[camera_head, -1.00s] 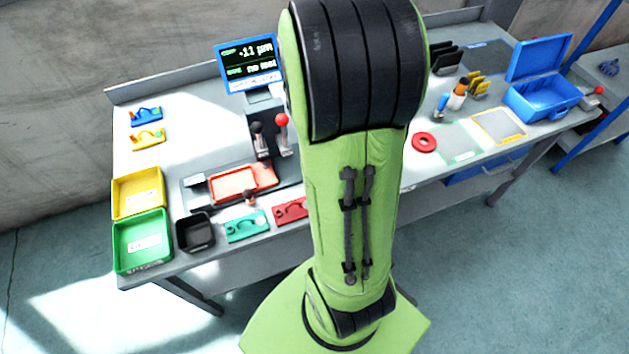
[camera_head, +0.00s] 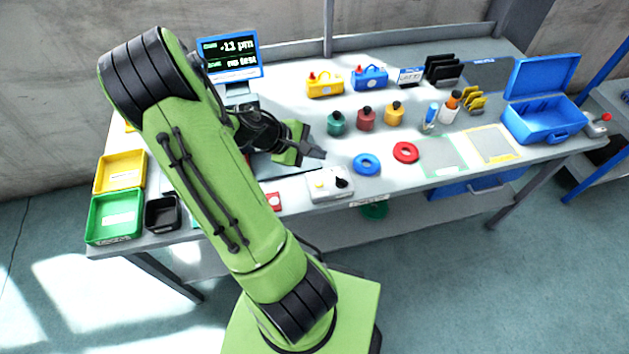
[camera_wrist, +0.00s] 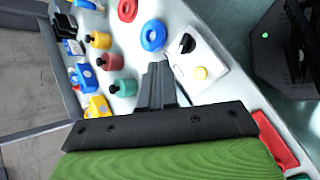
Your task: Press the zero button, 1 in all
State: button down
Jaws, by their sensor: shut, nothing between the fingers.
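A white box (camera_head: 330,184) stands near the front edge of the bench, with a black knob on top. My gripper (camera_head: 318,153) is shut and empty, above and behind the box in the head view. In the wrist view my gripper's fingertips (camera_wrist: 157,68) are just left of the box, apart from the button. A blue-framed display (camera_head: 229,50) reads about -11 µm.
A blue ring (camera_head: 366,164) and a red ring (camera_head: 405,152) lie right of the box. Green (camera_head: 336,123), red and orange knobbed pieces stand behind. Yellow (camera_head: 133,172) and green (camera_head: 115,216) trays and a black bin (camera_head: 162,212) are at left. An open blue case (camera_head: 541,118) is at right.

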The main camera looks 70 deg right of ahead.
aim_at(316, 184)
notch_tip(316, 184, down, 9)
jog(key=b, duration=0.8)
dwell(1.6)
jog(key=shift+f, duration=0.35)
jog(key=shift+f+b, duration=0.45)
dwell(0.6)
jog(key=shift+r+p, duration=0.9)
jog(key=shift+r, duration=0.1)
